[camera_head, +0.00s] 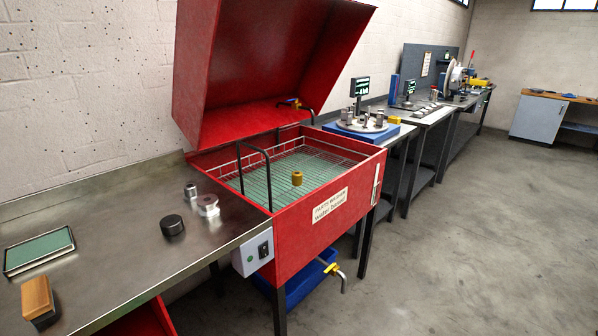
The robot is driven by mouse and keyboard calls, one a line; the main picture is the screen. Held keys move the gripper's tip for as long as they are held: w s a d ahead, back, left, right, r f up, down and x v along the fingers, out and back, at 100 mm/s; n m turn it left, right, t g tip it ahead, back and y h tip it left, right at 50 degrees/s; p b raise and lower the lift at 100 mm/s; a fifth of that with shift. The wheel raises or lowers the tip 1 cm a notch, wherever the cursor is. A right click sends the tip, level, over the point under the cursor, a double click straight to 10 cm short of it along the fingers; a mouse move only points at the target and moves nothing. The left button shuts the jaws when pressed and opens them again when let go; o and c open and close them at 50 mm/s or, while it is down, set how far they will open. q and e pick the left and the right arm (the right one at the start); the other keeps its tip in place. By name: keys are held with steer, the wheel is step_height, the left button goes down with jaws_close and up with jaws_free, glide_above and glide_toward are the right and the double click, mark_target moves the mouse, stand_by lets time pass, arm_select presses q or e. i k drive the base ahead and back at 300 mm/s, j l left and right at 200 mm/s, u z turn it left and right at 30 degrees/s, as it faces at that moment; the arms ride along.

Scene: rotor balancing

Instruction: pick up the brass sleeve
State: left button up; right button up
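The brass sleeve (297,178) is a small gold-brown cylinder, upright in the red parts washer (318,236). It appears to be in the wire basket (262,160), near the front rim, over the green grid floor. Its base is not clear at this size. The washer's red lid (262,55) is raised. Neither of my grippers is in view.
The steel bench (135,240) at the left holds a black cylinder (172,225), two metal parts (208,205), a green-topped flat case (39,251) and a wooden-backed brush (38,297). A blue bin (303,285) is under the washer. Open floor lies at the right.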

mark_target(297, 177)
steer(key=i+l+u, duration=0.1)
steer(key=i+l, duration=0.3)
steer(key=i+l+u, duration=0.1)
steer(key=i+l, duration=0.3)
steer(key=i+l+u, duration=0.1)
steer(key=i+l, duration=0.25)
steer(key=l, duration=0.25)
